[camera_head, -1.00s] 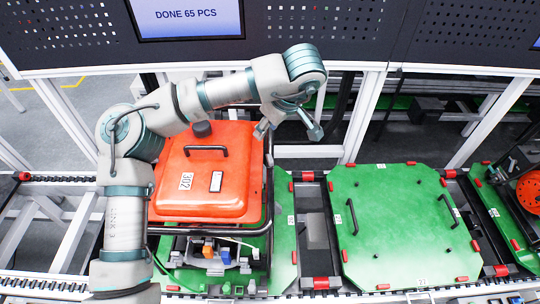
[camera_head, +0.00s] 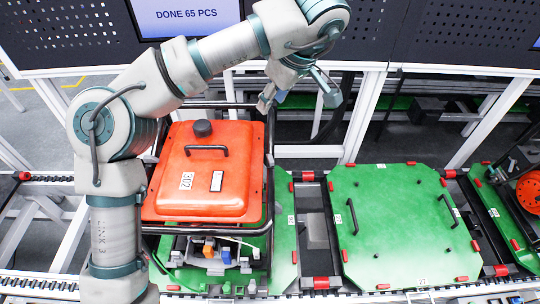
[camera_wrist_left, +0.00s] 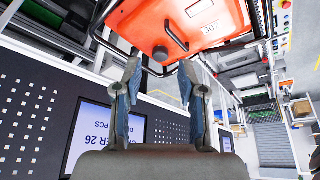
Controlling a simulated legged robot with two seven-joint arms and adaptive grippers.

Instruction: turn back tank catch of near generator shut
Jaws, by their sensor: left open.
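The near generator has an orange tank (camera_head: 205,165) with a black cap (camera_head: 202,128), a black handle and the label 302. It sits in a dark tube frame on a green pallet (camera_head: 285,250). My left gripper (camera_head: 297,98) is open and empty, raised behind the tank's back right corner and apart from it. In the left wrist view the open fingers (camera_wrist_left: 165,85) point toward the tank (camera_wrist_left: 180,25) and its cap (camera_wrist_left: 160,54). I cannot make out the back tank catch in either view. My right gripper is not in view.
A second green pallet (camera_head: 395,225) on the right carries only handles and small pegs. A dark perforated panel with a screen (camera_head: 187,15) stands behind the conveyor. White frame posts (camera_head: 365,115) rise behind the gripper. Part of another orange machine (camera_head: 529,192) shows at the far right.

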